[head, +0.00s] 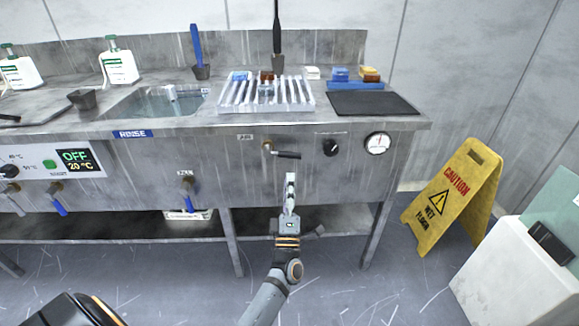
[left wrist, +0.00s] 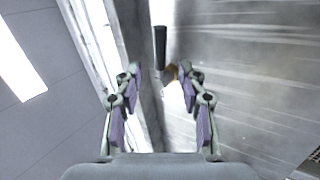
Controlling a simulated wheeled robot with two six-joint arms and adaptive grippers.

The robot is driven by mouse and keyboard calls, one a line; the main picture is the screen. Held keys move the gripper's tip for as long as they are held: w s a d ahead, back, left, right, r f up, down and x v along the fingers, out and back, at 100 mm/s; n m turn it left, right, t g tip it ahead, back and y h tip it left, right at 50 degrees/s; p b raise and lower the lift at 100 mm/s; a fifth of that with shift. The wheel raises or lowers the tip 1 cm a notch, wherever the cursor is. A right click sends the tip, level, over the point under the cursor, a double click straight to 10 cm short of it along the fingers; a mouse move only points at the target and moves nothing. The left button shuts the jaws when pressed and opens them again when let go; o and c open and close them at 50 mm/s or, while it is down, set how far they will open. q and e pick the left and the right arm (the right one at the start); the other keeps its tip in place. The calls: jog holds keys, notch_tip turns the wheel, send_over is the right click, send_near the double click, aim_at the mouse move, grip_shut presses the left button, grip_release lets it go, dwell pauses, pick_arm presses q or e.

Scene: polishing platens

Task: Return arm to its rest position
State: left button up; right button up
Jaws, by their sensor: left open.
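My left gripper (head: 290,190) is in front of the steel bench's front panel in the head view, pointing up, just below a black lever handle (head: 287,155) on a brass valve (head: 267,146). In the left wrist view, my left gripper (left wrist: 161,80) has its two fingers spread apart with nothing between them. The black handle (left wrist: 160,47) appears beyond the fingertips, apart from them. My right gripper is not in view.
The steel bench (head: 330,200) has a rinse basin (head: 160,101), a slatted rack (head: 265,95), a black mat (head: 372,103), a knob and a gauge (head: 377,143). A yellow caution sign (head: 455,195) and a white cabinet (head: 510,275) stand at right. Floor before the bench is clear.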

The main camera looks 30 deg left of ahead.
pick_arm(q)
jog(key=v, duration=0.2)
jog(key=shift+s+d+f, duration=0.1)
jog(key=shift+s+f, duration=0.1)
jog(key=shift+s, duration=0.05)
